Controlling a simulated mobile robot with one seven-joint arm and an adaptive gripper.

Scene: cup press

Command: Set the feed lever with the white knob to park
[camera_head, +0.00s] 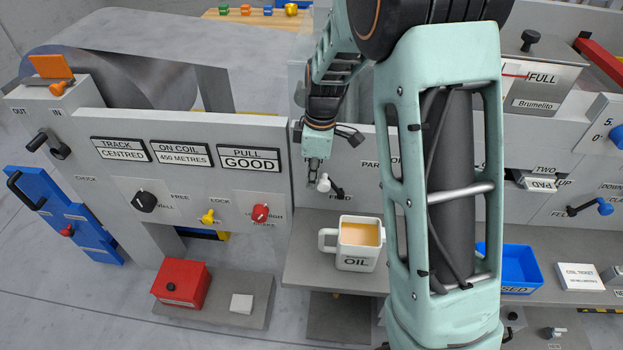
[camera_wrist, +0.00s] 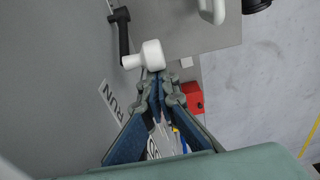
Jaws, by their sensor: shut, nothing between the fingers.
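The feed lever has a white knob (camera_head: 323,184) and a black arm (camera_head: 338,193), set on the grey panel above the word FEED. In the head view the lever points left, away from the partly hidden PAR... label (camera_head: 369,163). In the wrist view the white knob (camera_wrist: 150,55) is just beyond my fingertips, with the black lever arm (camera_wrist: 123,33) beyond it. A RUN label (camera_wrist: 112,100) is on the panel on the near side of the knob. My gripper (camera_head: 314,172), also in the wrist view (camera_wrist: 166,80), is shut and empty beside the knob; I cannot tell whether they touch.
A white mug (camera_head: 346,263) marked OIL, full of tan liquid, stands on the grey shelf (camera_head: 305,262) below the lever. My arm hides part of the panel to the right. A red box (camera_head: 181,283) stands lower left. A blue tray (camera_head: 522,268) is at right.

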